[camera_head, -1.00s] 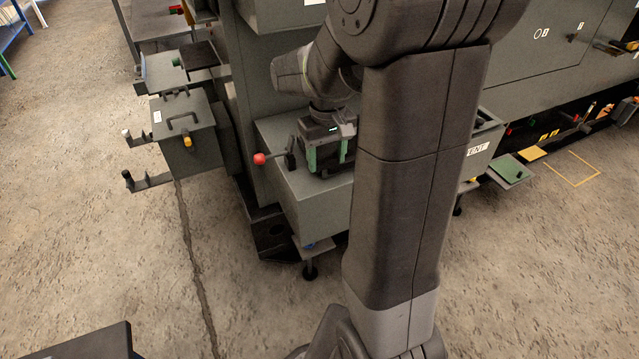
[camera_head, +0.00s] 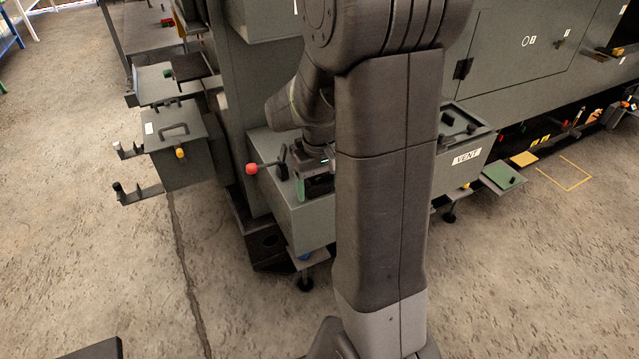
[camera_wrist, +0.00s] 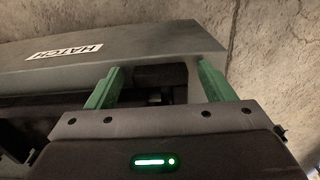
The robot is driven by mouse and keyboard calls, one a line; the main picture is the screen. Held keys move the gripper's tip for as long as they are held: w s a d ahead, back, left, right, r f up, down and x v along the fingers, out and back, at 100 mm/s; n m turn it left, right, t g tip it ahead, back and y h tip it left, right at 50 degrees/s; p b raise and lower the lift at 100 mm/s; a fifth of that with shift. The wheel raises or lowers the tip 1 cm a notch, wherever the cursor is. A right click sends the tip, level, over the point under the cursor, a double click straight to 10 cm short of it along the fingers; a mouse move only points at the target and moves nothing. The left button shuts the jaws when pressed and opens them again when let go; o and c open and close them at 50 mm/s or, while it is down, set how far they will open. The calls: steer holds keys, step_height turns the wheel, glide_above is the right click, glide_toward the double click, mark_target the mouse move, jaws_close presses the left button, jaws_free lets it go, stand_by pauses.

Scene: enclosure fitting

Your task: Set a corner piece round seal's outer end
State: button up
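My gripper (camera_head: 316,186) is low over the grey box beside the lever, partly hidden behind my own arm. In the wrist view its two green fingers (camera_wrist: 161,70) stand wide apart. A dark blocky part (camera_wrist: 160,76) shows between them, with no clear contact on either finger. A grey surface with a HATCH label (camera_wrist: 67,55) lies just beyond the fingers. I cannot pick out the seal or a corner piece for certain. Small black pieces (camera_head: 447,119) lie on top of the box labelled VENT (camera_head: 467,157), right of my arm.
A lever with a red knob (camera_head: 251,168) stands left of my gripper. A grey lidded box (camera_head: 176,142) with a black handle and forked brackets is further left. A green plate (camera_head: 503,176) and a yellow floor outline (camera_head: 569,175) lie to the right. The floor at left is open.

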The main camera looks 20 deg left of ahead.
mark_target(319, 189)
step_height(319, 189, up, 12)
steer(key=p, duration=0.2)
steer(key=shift+r, duration=0.2)
stand_by(0.3)
step_height(319, 189, down, 12)
steer(key=shift+f+b, duration=0.1)
steer(key=shift+b, duration=0.85)
steer(key=shift+r+p, duration=0.35)
steer(key=shift+r, duration=1.55)
steer(key=shift+f, duration=0.1)
